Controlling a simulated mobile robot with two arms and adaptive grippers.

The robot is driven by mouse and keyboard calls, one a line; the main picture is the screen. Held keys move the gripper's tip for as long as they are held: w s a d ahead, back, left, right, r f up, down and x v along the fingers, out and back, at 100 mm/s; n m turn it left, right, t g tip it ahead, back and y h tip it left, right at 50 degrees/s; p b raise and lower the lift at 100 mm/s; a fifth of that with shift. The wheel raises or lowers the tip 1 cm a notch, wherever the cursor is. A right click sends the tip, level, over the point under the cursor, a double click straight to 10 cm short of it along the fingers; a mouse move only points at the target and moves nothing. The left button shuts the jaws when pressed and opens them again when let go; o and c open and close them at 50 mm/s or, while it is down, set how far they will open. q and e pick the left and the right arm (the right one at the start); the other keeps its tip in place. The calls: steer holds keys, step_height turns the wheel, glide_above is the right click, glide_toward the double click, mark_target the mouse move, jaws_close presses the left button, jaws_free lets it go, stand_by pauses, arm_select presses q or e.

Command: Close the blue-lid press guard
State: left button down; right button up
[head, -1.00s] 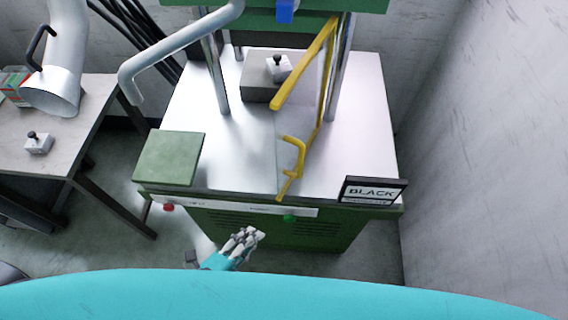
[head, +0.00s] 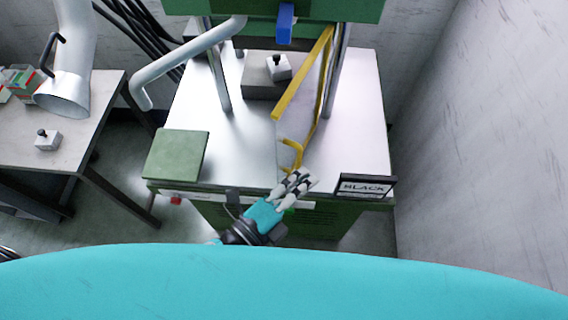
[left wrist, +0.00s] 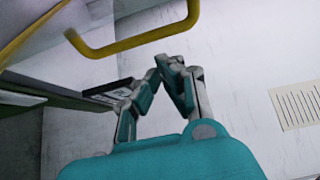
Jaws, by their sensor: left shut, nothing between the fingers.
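The press (head: 384,150) is green with a pale metal table top and a blue part (head: 286,22) under its head. The yellow guard frame (head: 304,80) stands out from the press toward me, seen nearly edge-on. Its yellow handle (head: 293,152) is at the near end. My left gripper (head: 303,178) is at the front edge of the press table, just below the handle in the picture. In the left wrist view its fingertips (left wrist: 170,63) are together and empty, with the yellow handle (left wrist: 140,41) beyond them and apart. My right gripper does not show.
A grey block with a knobbed piece (head: 278,68) sits on the press table. A side table (head: 75,150) is left; a wall (head: 460,150) closes the right.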

mark_target(298, 162)
arm_select(q)
steer(key=a, duration=0.2)
steer(key=w+a, duration=0.1)
steer(key=shift+w+a, duration=0.2)
steer(key=shift+a, duration=0.2)
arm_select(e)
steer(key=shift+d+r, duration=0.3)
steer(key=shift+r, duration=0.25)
arm_select(q)
steer(key=shift+d, duration=0.1)
